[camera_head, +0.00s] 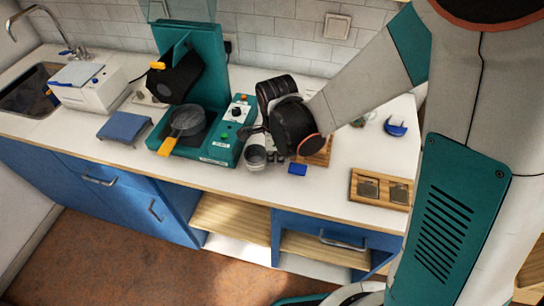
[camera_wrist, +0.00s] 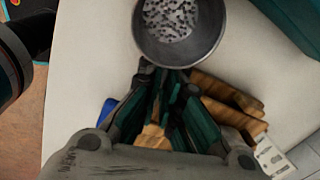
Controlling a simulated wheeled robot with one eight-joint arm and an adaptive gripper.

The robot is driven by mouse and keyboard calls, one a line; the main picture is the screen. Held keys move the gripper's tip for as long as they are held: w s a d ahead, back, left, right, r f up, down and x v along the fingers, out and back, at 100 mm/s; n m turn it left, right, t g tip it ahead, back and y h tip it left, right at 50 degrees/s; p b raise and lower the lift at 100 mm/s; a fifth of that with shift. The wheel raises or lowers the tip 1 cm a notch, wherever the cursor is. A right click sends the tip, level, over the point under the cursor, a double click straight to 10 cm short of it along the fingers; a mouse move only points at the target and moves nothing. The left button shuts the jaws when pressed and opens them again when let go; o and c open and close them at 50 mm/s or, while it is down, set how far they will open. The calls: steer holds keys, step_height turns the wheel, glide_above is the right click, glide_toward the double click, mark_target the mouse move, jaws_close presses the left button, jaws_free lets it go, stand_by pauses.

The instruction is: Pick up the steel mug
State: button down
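The steel mug (camera_head: 256,159) is a small grey round cup standing on the white counter, just right of the teal machine's control box. In the wrist view, I look down into a round grey metal cup (camera_wrist: 209,52) with a dark-speckled pale inside, at the top of the picture. My gripper (camera_wrist: 165,73) points at it from below in that view. Its teal and black fingers converge with their tips close together, just short of the near rim. I see nothing held between them. In the head view, my dark wrist hides much of the fingers.
The teal machine (camera_head: 217,150) with a grey pan (camera_head: 187,121) stands left of the mug. A wooden board (camera_head: 318,158) and a blue block (camera_head: 298,169) lie to the right. A wooden tray with two metal plates (camera_head: 380,189) lies farther right.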

step_height(320, 180, up, 20)
steer(key=p, duration=1.3)
steer(key=shift+f+p, duration=0.2)
steer(key=shift+p, duration=0.1)
